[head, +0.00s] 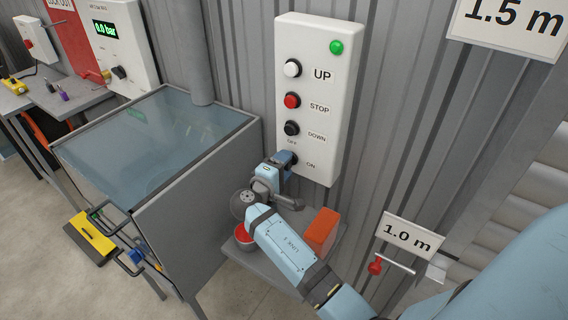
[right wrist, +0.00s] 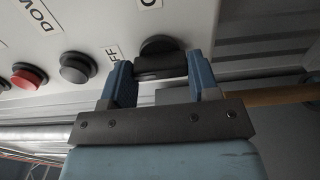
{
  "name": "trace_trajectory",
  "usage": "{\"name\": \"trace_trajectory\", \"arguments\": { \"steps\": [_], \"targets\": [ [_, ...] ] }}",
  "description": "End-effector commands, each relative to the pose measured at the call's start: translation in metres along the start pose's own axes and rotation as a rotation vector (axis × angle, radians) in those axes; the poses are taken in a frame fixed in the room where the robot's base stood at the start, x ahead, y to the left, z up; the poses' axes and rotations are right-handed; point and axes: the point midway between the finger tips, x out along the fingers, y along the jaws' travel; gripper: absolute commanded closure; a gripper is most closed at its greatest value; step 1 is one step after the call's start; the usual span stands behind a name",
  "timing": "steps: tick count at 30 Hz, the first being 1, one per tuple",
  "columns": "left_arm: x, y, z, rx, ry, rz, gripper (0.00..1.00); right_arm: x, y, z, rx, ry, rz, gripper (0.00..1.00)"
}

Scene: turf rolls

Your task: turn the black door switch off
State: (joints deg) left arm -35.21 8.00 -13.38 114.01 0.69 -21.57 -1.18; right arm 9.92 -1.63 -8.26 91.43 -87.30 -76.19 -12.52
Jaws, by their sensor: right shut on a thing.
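The black door switch (head: 294,157) is a rotary knob at the bottom of the white control panel (head: 320,70), with an OFF label above it and an ON label at its right. My right gripper (head: 284,161) is at the switch and partly covers it in the head view. In the right wrist view, the gripper's blue fingers (right wrist: 160,82) are on either side of the switch's dark grip (right wrist: 160,64) and shut on it. I cannot tell surely which label the switch points to. My left gripper is not in view.
A white UP button (head: 292,68), a red STOP button (head: 291,101) and a black DOWN button (head: 291,128) sit above the switch. A green lamp (head: 336,47) is lit. A glass-topped cabinet (head: 150,140) is left.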

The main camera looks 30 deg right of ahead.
Motion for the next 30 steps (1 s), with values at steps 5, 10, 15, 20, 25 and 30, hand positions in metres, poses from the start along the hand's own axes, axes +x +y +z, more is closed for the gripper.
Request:
{"name": "trace_trajectory", "arguments": {
  "steps": [5, 10, 15, 20, 25, 30],
  "targets": [
    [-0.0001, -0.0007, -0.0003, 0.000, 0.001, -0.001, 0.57, -0.0001, -0.0003, -0.0001, -0.005, 0.000, 0.000, 0.68],
    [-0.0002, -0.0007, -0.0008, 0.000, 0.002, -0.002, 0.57, -0.0001, -0.0003, -0.0001, -0.005, 0.000, 0.000, 0.68],
    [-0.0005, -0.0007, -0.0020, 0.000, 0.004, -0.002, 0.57, -0.0001, -0.0002, -0.0001, -0.005, 0.000, 0.000, 0.19],
    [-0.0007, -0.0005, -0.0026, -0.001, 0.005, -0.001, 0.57, -0.0001, -0.0001, -0.0001, -0.004, 0.000, 0.000, 0.19],
    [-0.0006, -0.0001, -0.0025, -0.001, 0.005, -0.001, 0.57, 0.0003, -0.0001, -0.0001, -0.003, 0.000, 0.000, 0.19],
    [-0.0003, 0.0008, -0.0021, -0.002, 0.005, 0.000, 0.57, 0.0021, -0.0002, -0.0003, -0.003, 0.000, 0.000, 0.19]
  ]
}}
